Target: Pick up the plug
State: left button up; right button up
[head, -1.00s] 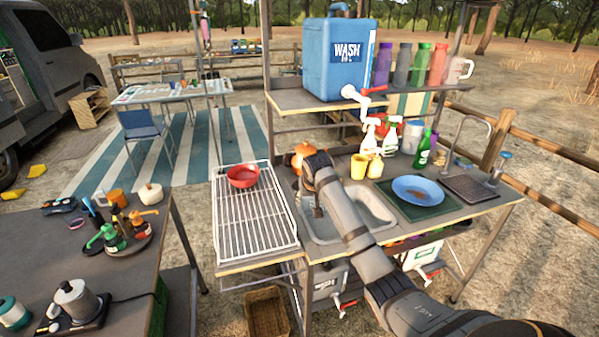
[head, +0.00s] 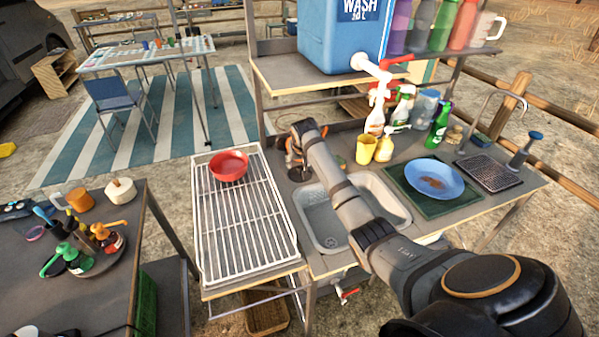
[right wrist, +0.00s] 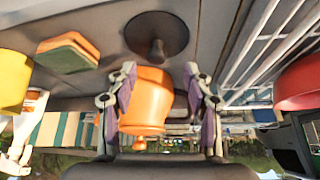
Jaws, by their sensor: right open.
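The plug (right wrist: 157,35) is a dark round disc with a short knob. It lies on the grey counter in the right wrist view, just beyond my right gripper's fingertips. In the head view, the plug (head: 299,174) shows as a dark shape behind the sink's left rear corner, partly hard to make out. My right gripper (right wrist: 160,78) is open, its two fingers spread, with the plug not between them. An orange object (right wrist: 146,100) appears between the fingers; I cannot tell how far behind them it is. My left gripper is not in view.
The sink basin (head: 335,225) lies under my right arm. A wire rack (head: 240,225) with a red bowl (head: 229,166) is left of it. A yellow cup (head: 366,150) and spray bottles stand to the right. A sponge (right wrist: 67,53) lies near the plug.

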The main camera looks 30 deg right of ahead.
aim_at(300, 167)
jog(key=shift+w+d+f+p, duration=0.2)
jog(key=shift+f+p, duration=0.1)
jog(key=shift+f, duration=0.3)
jog(key=x, duration=0.4)
jog(key=shift+s, duration=0.1)
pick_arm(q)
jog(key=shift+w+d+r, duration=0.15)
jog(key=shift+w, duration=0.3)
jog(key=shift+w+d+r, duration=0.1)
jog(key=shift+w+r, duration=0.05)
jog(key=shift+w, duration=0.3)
pick_arm(e)
jog(key=shift+r, duration=0.15)
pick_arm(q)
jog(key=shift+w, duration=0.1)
pick_arm(e)
grip_shut()
